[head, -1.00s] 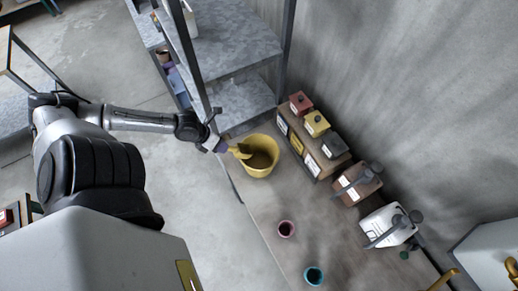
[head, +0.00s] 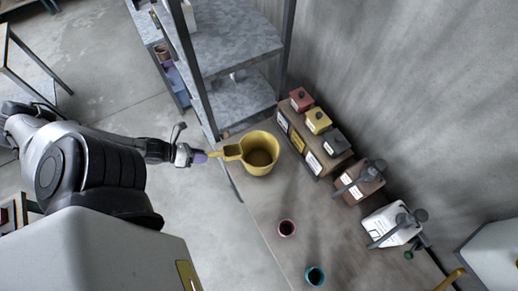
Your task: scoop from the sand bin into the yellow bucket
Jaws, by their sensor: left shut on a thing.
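The yellow bucket (head: 262,168) stands upright on the long bench, with brownish material inside. My left gripper (head: 191,156) is to the left of the bucket, shut on a yellow scoop (head: 231,152) with a purple grip on its handle. The scoop's head is at the bucket's left rim; I cannot tell whether it touches or what it holds. My right gripper is out of view. I cannot pick out which container is the sand bin.
A brown box (head: 360,182) and a white box (head: 391,224) follow. Metal shelves (head: 238,98) rise behind the bucket.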

